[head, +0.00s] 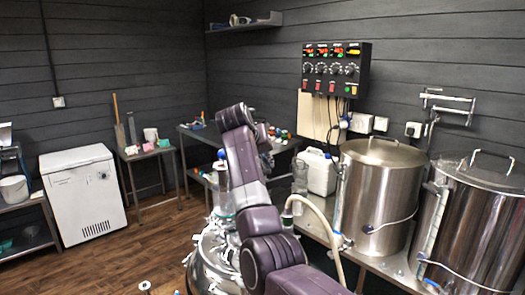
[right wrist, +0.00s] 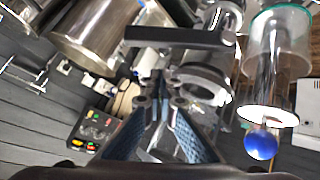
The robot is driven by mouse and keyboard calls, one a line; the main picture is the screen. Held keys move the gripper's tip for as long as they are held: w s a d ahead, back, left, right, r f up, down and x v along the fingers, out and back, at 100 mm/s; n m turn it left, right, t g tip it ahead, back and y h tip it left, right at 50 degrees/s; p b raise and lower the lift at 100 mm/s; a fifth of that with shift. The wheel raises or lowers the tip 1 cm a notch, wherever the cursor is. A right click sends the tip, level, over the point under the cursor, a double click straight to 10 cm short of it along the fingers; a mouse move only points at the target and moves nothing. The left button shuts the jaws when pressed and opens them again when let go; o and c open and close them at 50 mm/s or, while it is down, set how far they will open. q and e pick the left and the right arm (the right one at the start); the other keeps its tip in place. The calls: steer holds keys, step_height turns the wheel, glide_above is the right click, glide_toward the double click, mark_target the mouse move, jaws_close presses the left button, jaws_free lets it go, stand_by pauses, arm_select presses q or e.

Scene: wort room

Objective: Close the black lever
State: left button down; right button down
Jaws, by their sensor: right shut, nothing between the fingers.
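A black lever (right wrist: 180,37) shows in the right wrist view as a dark bar across the upper middle, beside steel pipe fittings (right wrist: 203,82). My right gripper (right wrist: 165,105) is shut and empty, with its blue-grey pads angled towards the lever. The fingertips appear just short of the bar; I cannot tell whether they touch it. In the head view my right gripper (head: 266,158) is partly hidden behind my purple arm, and I cannot make out the lever there. My left gripper is not in view.
A glass cylinder (right wrist: 278,45) with a blue ball (right wrist: 261,142) stands close to the right gripper. A steel vessel (head: 207,250) is below the arm. Steel kettles (head: 378,190) and a hose (head: 325,225) are at right. The wooden floor at left is mostly open.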

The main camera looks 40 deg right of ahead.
mark_target(280, 185)
steer(key=shift+s+d+f+p, duration=0.15)
steer(key=shift+d+f, duration=0.05)
steer(key=shift+f, duration=0.45)
steer(key=shift+s+d+f+p, duration=0.1)
steer(key=shift+s+d+f, duration=0.1)
steer(key=shift+f, duration=0.4)
steer(key=shift+s+d+f+p, duration=0.15)
steer(key=shift+f, duration=0.5)
steer(key=f+y, duration=0.1)
steer(key=s+d+f+m+t+y+b, duration=0.1)
steer(key=shift+s+d+f+m+t, duration=0.2)
steer(key=shift+f+m+t, duration=0.1)
steer(key=shift+f, duration=0.05)
steer(key=shift+s+d+f+t+y, duration=0.1)
steer(key=shift+d+f+t+y, duration=0.15)
steer(key=shift+f, duration=0.2)
steer(key=shift+a, duration=0.1)
steer(key=shift+r, duration=0.1)
